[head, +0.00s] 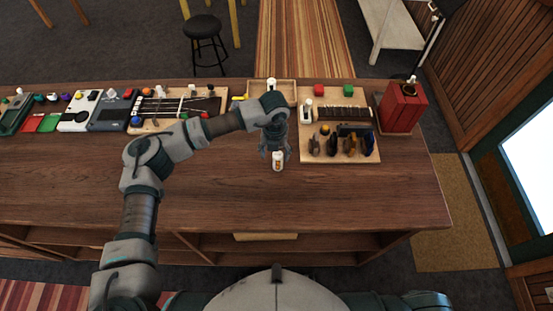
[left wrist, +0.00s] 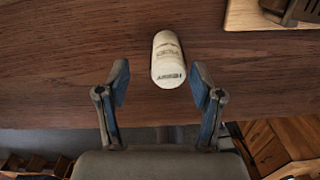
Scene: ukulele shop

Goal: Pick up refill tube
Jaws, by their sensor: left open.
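The refill tube (head: 278,162) is a small white cylinder with a printed label. My left gripper (head: 275,152) is open and empty, just behind and above the tube in the head view. In the left wrist view the tube (left wrist: 168,62) shows between and just beyond the open fingertips (left wrist: 162,82), with a gap on each side. My right gripper is not in view.
On the counter (head: 350,195), a wooden board (head: 310,154) with several tools stands right of the tube. A red box (head: 402,108) is at the far right. A wooden tray (head: 285,88) is behind my gripper. The front of the counter is clear.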

